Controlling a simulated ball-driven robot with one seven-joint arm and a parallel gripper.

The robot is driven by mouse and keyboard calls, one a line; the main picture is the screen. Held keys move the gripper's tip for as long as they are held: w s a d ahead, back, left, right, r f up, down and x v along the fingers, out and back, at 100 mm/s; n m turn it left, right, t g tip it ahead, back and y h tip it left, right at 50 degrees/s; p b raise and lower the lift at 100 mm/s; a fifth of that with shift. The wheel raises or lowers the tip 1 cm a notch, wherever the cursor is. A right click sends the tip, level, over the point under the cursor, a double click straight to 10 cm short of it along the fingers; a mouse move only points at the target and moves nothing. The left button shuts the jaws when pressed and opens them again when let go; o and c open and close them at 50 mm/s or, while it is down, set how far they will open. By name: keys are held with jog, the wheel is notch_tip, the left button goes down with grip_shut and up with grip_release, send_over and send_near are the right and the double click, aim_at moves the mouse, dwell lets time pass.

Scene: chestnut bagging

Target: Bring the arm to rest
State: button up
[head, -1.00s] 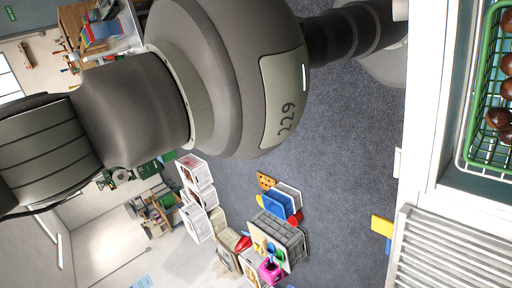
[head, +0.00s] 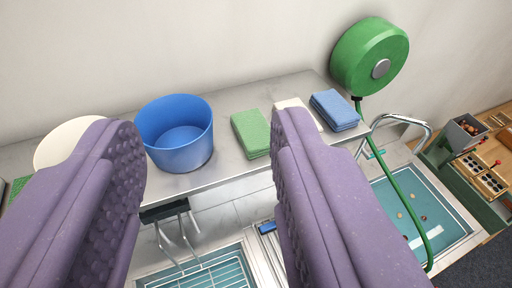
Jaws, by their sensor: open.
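My gripper (head: 205,150) fills the lower part of the head view. Its two purple, ridged fingers stand wide apart, with nothing held between them. In the gap I see a blue tub (head: 178,165) on a steel shelf (head: 229,186), and a green folded cloth (head: 251,132) by the right finger. These lie beyond the fingers and look apart from them. The left finger partly hides a cream round thing (head: 62,142).
A white cloth and a blue cloth (head: 336,110) lie on the shelf. A green hose reel (head: 369,57) hangs on the wall, its hose running down by a metal tap (head: 401,119) into a teal-bottomed basin (head: 398,200). A wooden bench with a grey bin (head: 464,133) stands at right.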

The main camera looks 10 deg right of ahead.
notch_tip(320, 180, down, 18)
jog(key=b, duration=1.7)
jog(key=shift+r, duration=0.5)
jog(key=shift+c, duration=0.5)
